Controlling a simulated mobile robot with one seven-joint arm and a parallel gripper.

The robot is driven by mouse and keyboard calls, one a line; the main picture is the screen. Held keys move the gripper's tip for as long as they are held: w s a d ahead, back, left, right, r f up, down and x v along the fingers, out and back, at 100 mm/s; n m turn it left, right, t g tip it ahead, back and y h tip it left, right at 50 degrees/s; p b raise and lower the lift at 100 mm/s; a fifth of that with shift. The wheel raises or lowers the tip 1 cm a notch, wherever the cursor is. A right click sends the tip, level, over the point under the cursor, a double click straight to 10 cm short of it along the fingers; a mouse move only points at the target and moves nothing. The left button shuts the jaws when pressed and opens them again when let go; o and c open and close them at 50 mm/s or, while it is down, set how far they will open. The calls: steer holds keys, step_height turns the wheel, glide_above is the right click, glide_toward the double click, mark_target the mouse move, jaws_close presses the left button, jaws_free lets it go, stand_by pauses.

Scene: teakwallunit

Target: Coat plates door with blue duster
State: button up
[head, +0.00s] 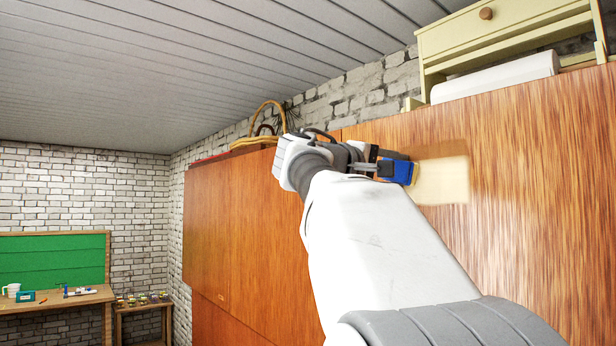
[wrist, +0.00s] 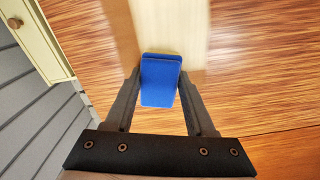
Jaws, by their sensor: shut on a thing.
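My gripper (head: 374,165) is shut on the blue duster (head: 399,171). In the wrist view the blue duster (wrist: 160,82) sits between the two fingertips of my gripper (wrist: 160,85). The duster is up against the upper wooden door (head: 530,170) of the wall unit, though exact contact is hard to tell. A pale cream patch (head: 442,180) lies on the door just right of the duster. In the wrist view the pale patch (wrist: 172,30) runs as a band behind and beyond the duster. The rest of the visible door shows reddish-brown wood grain.
A cream drawer cabinet (head: 500,35) and a white roll (head: 495,76) are on top of the unit. A wicker basket (head: 262,138) stands on top farther left. A workbench (head: 55,300) with a green board (head: 53,259) is at far left.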

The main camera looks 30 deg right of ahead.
mark_target(432, 161)
steer(key=shift+s+d+b, duration=0.2)
steer(key=shift+s+b, duration=0.45)
steer(key=shift+s, duration=1.45)
steer(key=shift+s+d+b, duration=0.15)
steer(key=shift+s+b, duration=0.55)
steer(key=shift+s, duration=1.35)
steer(key=shift+s+d+b, duration=0.2)
steer(key=shift+s+b, duration=0.45)
steer(key=shift+s, duration=1.45)
steer(key=shift+r+p, duration=0.7)
steer(key=shift+r, duration=0.2)
steer(key=shift+w+a+p, duration=0.15)
steer(key=shift+w+p, duration=0.1)
steer(key=shift+w, duration=1.45)
steer(key=shift+w+a+p, duration=0.15)
steer(key=shift+w+p, duration=0.05)
steer(key=shift+w, duration=1.5)
steer(key=shift+w+a+p, duration=0.15)
steer(key=shift+w+p, duration=0.4)
steer(key=shift+w, duration=1)
steer(key=shift+w+a+p, duration=0.15)
steer(key=shift+w+p, duration=0.45)
steer(key=shift+w, duration=0.95)
steer(key=shift+w+a+p, duration=0.15)
steer(key=shift+w+p, duration=0.4)
steer(key=shift+w, duration=1)
steer(key=shift+f, duration=0.1)
steer(key=shift+a, duration=0.15)
